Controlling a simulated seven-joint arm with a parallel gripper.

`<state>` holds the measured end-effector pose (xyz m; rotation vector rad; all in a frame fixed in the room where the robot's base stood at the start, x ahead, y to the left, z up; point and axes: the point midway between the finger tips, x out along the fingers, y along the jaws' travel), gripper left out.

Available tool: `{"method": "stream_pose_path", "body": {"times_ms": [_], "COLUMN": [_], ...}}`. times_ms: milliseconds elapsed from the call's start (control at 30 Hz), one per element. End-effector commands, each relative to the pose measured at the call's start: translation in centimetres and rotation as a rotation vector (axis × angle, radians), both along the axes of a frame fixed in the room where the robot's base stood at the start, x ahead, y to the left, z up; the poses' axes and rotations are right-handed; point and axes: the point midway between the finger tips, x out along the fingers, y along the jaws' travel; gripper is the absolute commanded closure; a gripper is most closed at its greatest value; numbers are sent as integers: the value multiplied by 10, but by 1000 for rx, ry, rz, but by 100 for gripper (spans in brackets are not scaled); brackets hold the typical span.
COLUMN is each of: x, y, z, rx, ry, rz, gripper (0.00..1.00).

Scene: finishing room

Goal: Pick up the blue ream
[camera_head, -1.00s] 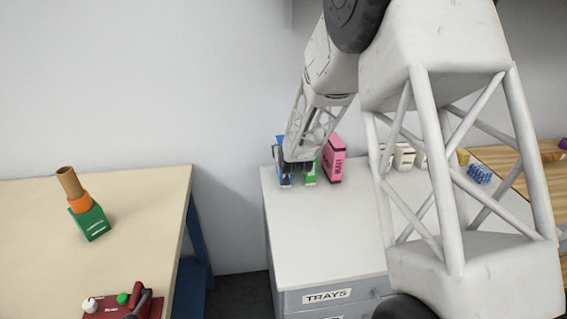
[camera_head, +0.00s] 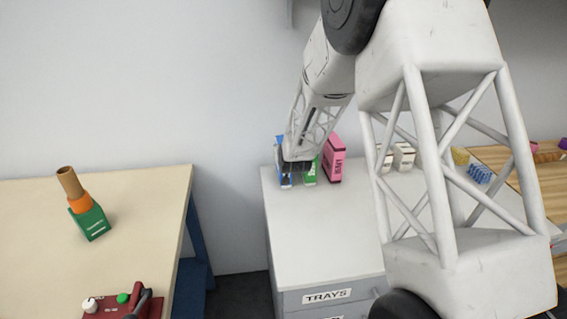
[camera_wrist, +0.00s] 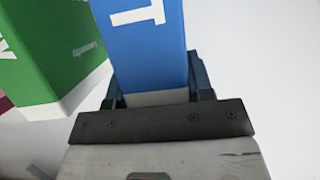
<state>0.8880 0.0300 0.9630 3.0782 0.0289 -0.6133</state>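The blue ream (camera_wrist: 148,50) stands upright with a white letter on its face, and its pale lower end is between the two fingers of my gripper (camera_wrist: 157,88) in the wrist view. The fingers lie close against both sides with no clear gap. In the head view the blue ream (camera_head: 280,146) shows at the left end of the row on the white cabinet top, partly hidden behind my gripper (camera_head: 296,165).
A green ream (camera_head: 310,172) stands just right of the blue one; it also shows in the wrist view (camera_wrist: 50,50). A pink ream (camera_head: 334,160) stands beyond it. The white cabinet top (camera_head: 325,225) is clear in front. A beige table (camera_head: 130,255) is at left.

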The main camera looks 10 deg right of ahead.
Motion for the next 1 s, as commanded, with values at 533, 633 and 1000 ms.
{"method": "stream_pose_path", "body": {"times_ms": [533, 633, 1000], "x": [1, 1, 1], "y": [0, 0, 0], "z": [2, 2, 10], "rx": [0, 0, 0], "ry": [-2, -2, -3], "rz": [0, 0, 0], "gripper": [100, 100, 100]}}
